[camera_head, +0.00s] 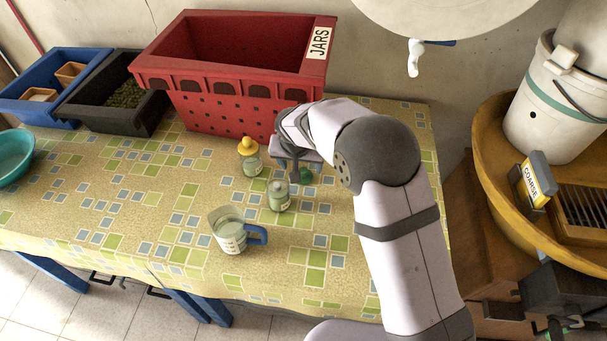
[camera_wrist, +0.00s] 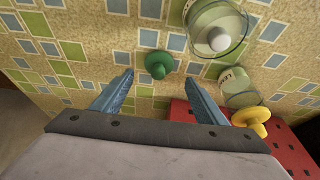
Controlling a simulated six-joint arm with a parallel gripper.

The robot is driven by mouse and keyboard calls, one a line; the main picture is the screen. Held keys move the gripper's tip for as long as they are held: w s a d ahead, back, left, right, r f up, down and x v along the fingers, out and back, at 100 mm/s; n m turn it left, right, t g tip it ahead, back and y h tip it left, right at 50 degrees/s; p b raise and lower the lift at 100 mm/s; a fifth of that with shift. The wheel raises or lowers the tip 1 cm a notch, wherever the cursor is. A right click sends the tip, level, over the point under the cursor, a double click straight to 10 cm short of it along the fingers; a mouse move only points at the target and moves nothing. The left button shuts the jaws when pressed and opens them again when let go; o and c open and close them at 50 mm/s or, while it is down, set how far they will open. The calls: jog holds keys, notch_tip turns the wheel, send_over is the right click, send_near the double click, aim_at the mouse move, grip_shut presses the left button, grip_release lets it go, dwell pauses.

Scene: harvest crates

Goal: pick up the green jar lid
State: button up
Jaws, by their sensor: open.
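The green jar lid (camera_wrist: 159,64) lies on the patterned tablecloth, a round lid with a knob, seen in the wrist view just beyond my fingertips and between their lines. In the head view the lid (camera_head: 305,175) shows small and green, partly hidden beside my arm. My gripper (camera_wrist: 162,84) is open and empty, its two blue-grey fingers spread apart with the lid ahead of the gap. In the head view my gripper (camera_head: 296,170) is above the table in front of the red crate, its fingers mostly hidden.
A measuring jug (camera_head: 230,232) is nearer the front. The red JARS crate (camera_head: 207,83) stands behind. The front right cloth is clear.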

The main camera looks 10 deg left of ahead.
aim_at(303, 170)
jog(key=shift+p+x, duration=1.1)
jog(key=shift+x, duration=1.45)
jog(key=shift+w+d, duration=0.1)
jog(key=shift+d, duration=0.05)
jog(key=c, duration=1.1)
